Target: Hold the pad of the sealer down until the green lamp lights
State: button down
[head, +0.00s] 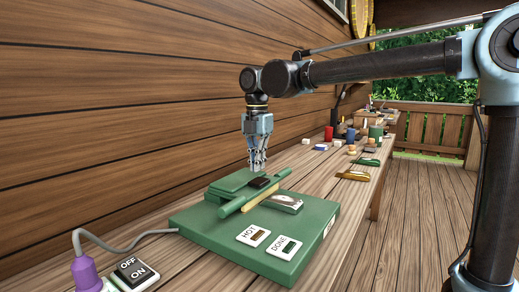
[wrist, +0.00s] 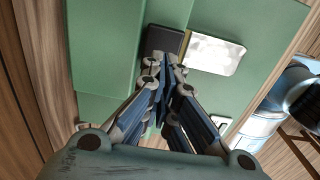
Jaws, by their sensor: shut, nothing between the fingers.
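The green sealer (head: 245,235) sits on the wooden bench, with a green lever arm (head: 238,203) across its top. The black pad (head: 260,182) is on top of the sealer; it also shows in the wrist view (wrist: 163,39). My gripper (head: 257,169) points down close above the pad, with fingers shut and empty. In the wrist view the fingertips (wrist: 165,62) lie at the pad's near edge; I cannot tell whether they touch it. The DONE lamp (head: 290,247) looks dark green and unlit. The HOT lamp (head: 258,235) looks dull brown.
A silvery piece (head: 285,203) lies on the sealer. Several small items stand farther along the bench. A plank wall (head: 120,110) runs along the left.

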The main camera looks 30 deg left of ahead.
aim_at(258, 182)
jog(key=shift+f, duration=1.65)
jog(key=shift+f, duration=0.1)
jog(key=shift+f, duration=0.25)
jog(key=shift+s+d+f, duration=0.15)
jog(key=shift+f, duration=0.4)
jog(key=shift+s, duration=0.25)
jog(key=shift+w, duration=0.25)
dwell(0.4)
